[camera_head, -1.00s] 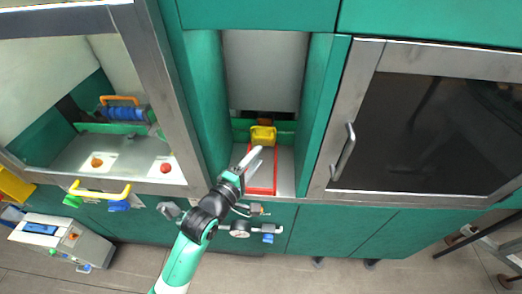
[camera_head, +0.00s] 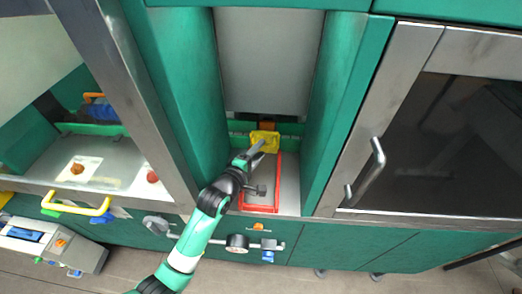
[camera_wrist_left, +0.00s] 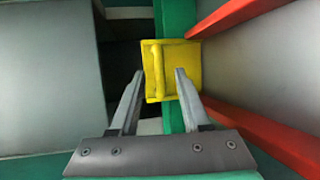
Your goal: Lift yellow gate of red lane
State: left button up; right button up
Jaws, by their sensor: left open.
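The yellow gate (camera_head: 264,140) stands at the far end of the red lane (camera_head: 277,185), whose red rails lie on a pale floor in the central bay. My left gripper (camera_head: 258,148) reaches in over the lane to the gate. In the left wrist view the gate (camera_wrist_left: 186,82) is a yellow block with a raised handle bar (camera_wrist_left: 157,70). The open fingers of my left gripper (camera_wrist_left: 159,73) lie on either side of this bar, apart from each other. I cannot tell whether either finger touches it. My right gripper is not in view.
Green side walls (camera_head: 343,105) close in the bay left and right, and a grey panel (camera_head: 272,60) hangs above the gate. A dark-windowed door with a metal handle (camera_head: 366,172) is on the right. A yellow bar handle (camera_head: 76,204) is on the left.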

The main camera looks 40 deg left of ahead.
pick_arm(q)
jog(key=shift+w+a+f, duration=0.1)
jog(key=shift+w+a, duration=0.1)
jog(key=shift+w, duration=0.45)
grip_shut()
dwell(0.9)
